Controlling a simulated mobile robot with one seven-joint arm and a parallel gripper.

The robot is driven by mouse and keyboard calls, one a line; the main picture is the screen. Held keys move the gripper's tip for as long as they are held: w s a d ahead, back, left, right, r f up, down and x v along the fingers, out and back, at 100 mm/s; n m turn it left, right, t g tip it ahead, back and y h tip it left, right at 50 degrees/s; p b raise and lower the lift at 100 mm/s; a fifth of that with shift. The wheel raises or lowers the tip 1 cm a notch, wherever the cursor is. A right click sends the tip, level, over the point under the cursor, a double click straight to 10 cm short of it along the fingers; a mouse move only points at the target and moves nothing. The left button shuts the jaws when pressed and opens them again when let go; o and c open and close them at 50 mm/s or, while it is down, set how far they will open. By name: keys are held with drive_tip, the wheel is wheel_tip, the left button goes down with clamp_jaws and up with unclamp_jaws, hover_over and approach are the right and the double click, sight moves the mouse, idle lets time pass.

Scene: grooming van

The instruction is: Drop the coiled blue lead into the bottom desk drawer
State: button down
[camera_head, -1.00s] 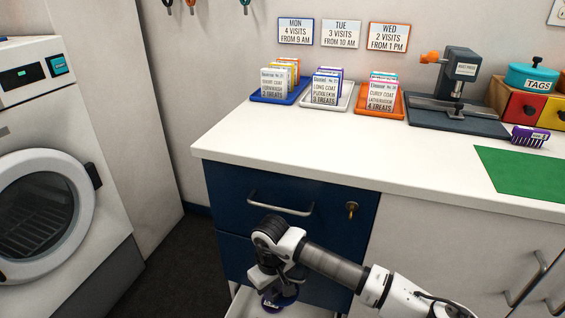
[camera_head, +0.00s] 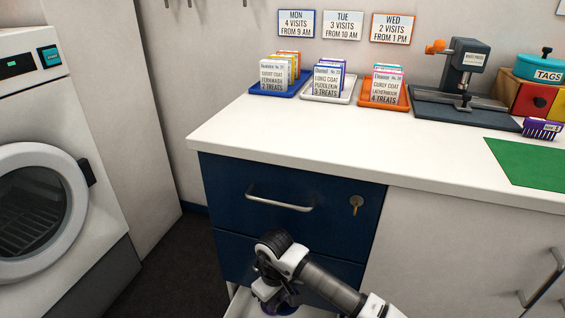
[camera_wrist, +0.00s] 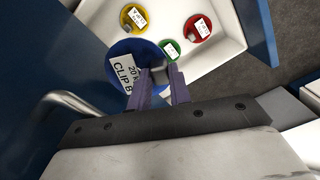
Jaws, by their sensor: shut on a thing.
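The coiled blue lead (camera_wrist: 137,50) is a round blue disc with a white label, partly readable as "CLIP B", in the wrist view. My gripper (camera_wrist: 162,80) is shut on its edge. In the head view my gripper (camera_head: 273,291) points down in front of the desk, with a bit of the blue lead (camera_head: 284,309) under it at the picture's bottom edge. The bottom desk drawer (camera_head: 240,302) is pulled open, white inside. The wrist view shows the drawer (camera_wrist: 232,25) beyond the lead; the lead overlaps its near edge there. Its height above the drawer floor is unclear.
In the drawer lie a yellow disc (camera_wrist: 128,24), a green disc (camera_wrist: 165,45) and a red disc (camera_wrist: 190,32), with free white floor around them. The shut upper blue drawer (camera_head: 230,185) has a bar handle (camera_head: 280,200) and key (camera_head: 356,205). A washer (camera_head: 60,180) stands left.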

drive_tip(key=c, duration=1.2)
unclamp_jaws()
drive_tip(key=shift+w+d+r, duration=0.1)
drive_tip(key=shift+r, duration=0.35)
wheel_tip(320, 180, up, 5)
drive_tip(key=shift+r, duration=0.85)
